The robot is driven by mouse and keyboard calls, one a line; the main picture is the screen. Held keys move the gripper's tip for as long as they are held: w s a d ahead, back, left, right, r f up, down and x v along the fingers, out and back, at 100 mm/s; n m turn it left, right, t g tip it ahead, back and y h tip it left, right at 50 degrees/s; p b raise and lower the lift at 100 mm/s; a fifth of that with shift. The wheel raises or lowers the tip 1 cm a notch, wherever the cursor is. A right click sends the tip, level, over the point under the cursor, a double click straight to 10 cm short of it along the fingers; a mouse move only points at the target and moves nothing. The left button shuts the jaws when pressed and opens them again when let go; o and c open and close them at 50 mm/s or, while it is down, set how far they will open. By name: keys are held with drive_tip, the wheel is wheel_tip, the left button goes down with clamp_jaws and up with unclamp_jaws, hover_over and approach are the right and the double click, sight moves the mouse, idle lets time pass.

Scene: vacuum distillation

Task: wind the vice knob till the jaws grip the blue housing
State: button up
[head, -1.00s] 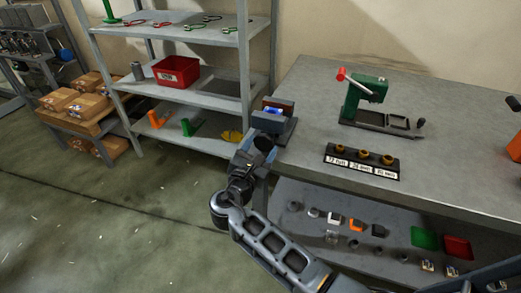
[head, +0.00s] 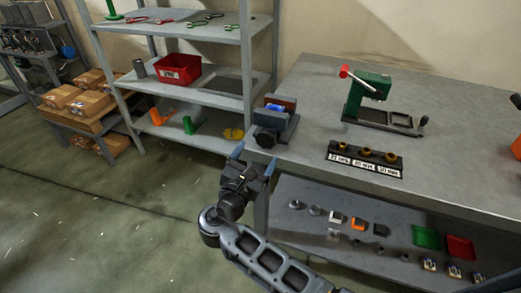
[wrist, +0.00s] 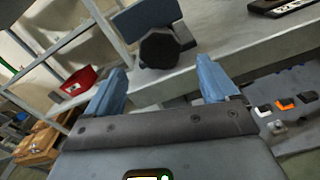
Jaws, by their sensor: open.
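The grey vice (head: 285,128) stands on the near left corner of the workbench. The blue housing (head: 274,107) sits between its jaws, beside a brown block face; I cannot tell whether the jaws touch it. The dark vice knob (head: 265,138) faces me at the bench edge, and in the wrist view the faceted knob (wrist: 158,49) lies ahead, between and beyond the fingertips. My gripper (head: 254,160) is open and empty, just short of the knob and slightly below it. Its two blue fingers (wrist: 160,67) are spread wide. The housing is not discernible in the wrist view.
The workbench (head: 310,118) also holds a green press (head: 368,98) and a labelled block with brass pieces (head: 364,158). A shelf rack with a red bin (head: 178,70) stands to the left. Small parts lie on the shelf under the bench.

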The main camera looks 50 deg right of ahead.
sight(264, 140)
drive_tip(key=shift+v, duration=1.45)
drive_tip(key=shift+w+d+r+n+p, duration=0.15)
drive_tip(key=shift+w+d+n+p, duration=0.25)
drive_tip(key=shift+d+n, duration=0.7)
drive_tip(key=shift+w+d+r+n+p, duration=0.1)
drive_tip(key=shift+w+d+n+p, duration=0.4)
drive_tip(key=shift+d, duration=0.85)
drive_tip(key=shift+w+d+r+n+p, duration=0.2)
drive_tip(key=shift+w+d+n, duration=0.3)
drive_tip(key=shift+d+n, duration=0.75)
drive_tip(key=shift+c, duration=0.5)
drive_tip(key=c, duration=0.9)
